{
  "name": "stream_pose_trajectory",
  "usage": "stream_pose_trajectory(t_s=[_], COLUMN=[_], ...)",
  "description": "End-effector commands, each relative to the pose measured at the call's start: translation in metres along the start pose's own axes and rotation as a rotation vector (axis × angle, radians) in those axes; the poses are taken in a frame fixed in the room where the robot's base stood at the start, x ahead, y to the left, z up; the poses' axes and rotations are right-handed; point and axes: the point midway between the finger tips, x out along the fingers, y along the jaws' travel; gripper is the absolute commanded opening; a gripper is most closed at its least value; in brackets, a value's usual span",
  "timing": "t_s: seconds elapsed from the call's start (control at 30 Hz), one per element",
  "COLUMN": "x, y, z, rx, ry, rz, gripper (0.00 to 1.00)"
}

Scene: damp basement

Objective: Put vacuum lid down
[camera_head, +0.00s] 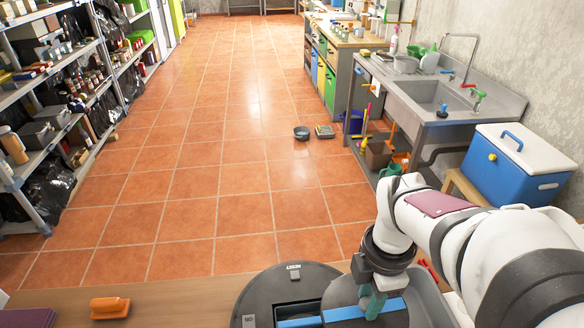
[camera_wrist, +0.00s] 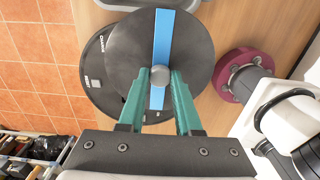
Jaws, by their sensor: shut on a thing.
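The vacuum lid (camera_head: 340,298) is a dark grey round disc with a blue stripe and a grey knob. My gripper (camera_head: 370,301) has its teal fingers on the knob. In the wrist view the gripper (camera_wrist: 160,77) is shut on the knob from both sides, and the lid (camera_wrist: 195,65) lies flat before it. A dark round base (camera_head: 262,290) with a "RESET" label sits on the table at the bottom middle. The lid overlaps the base's right side and hides part of it; the base also shows beyond the lid's left edge (camera_wrist: 93,72). I cannot tell whether lid and base touch.
A grey tray (camera_head: 428,296) is right of the lid. A maroon ring (camera_wrist: 241,72) lies right of the lid in the wrist view. Table left of the base is mostly clear.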

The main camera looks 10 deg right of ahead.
Motion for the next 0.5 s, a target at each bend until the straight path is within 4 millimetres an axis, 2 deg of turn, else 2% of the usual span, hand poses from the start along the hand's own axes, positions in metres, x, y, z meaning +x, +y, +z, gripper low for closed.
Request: stream_pose_trajectory(t_s=[0.07,0.13,0.27,0.37,0.47,0.5], x=[-0.001,0.001,0.009,0.018,0.031,0.036], y=[0.004,0.015,0.044,0.063,0.075,0.077], z=[-0.003,-0.015,-0.059,-0.105,-0.160,-0.185], rx=[-0.033,-0.098,-0.282,-0.444,-0.621,-0.695], ry=[0.000,0.001,0.001,0.001,0.000,0.000], rz=[-0.001,-0.003,-0.004,-0.003,-0.005,-0.004], gripper=[0.00,0.00,0.00,0.00,0.00,0.00])
